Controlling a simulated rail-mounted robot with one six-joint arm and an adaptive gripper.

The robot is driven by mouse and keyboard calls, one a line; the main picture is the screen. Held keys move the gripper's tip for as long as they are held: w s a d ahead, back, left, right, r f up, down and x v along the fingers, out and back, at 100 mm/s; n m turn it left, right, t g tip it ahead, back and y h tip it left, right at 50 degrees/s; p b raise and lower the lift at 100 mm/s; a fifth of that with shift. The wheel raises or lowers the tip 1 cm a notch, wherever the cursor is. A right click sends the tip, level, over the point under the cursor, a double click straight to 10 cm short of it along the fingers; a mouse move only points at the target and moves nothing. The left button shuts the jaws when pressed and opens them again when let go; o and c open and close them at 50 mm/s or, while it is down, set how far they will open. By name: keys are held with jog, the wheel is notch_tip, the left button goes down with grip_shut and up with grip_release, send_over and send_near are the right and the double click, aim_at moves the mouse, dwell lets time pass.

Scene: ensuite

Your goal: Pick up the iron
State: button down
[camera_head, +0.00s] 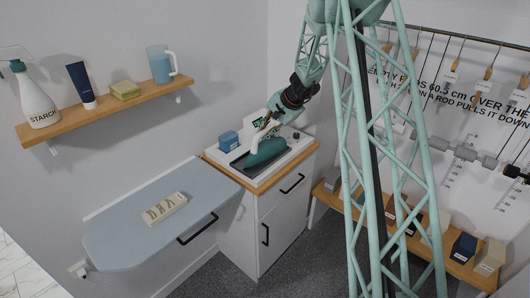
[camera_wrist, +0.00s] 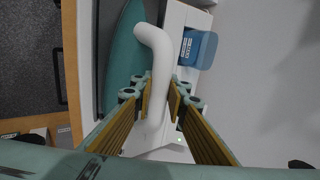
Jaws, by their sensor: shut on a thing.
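The iron (camera_head: 266,152) has a teal body and a white handle, and is at the top of the white cabinet in the head view. In the wrist view its teal body (camera_wrist: 124,55) is on the left and its white handle (camera_wrist: 158,60) runs down between my fingers. My gripper (camera_head: 276,119) is above the iron in the head view. In the wrist view my gripper (camera_wrist: 160,100) is shut on the white handle, with a finger on each side. I cannot tell whether the iron touches the dark rest plate (camera_head: 240,158) under it.
A blue-grey ironing board (camera_head: 120,215) is at left. A wooden shelf (camera_head: 110,103) with bottles is above it. Small boxes line a bench (camera_head: 330,197) at right.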

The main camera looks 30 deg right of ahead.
jog(key=shift+r, duration=0.15)
dwell(0.4)
jog(key=shift+r, duration=1.7)
jog(key=s+a+r+b, duration=0.1)
jog(key=s+b, duration=0.3)
jog(key=s, duration=1.1)
jog(key=shift+s+a+r, duration=0.2)
jog(key=shift+s+a, duration=0.15)
jog(key=shift+s, duration=0.05)
jog(key=c, duration=3.1)
grip_release()
grip_shut()
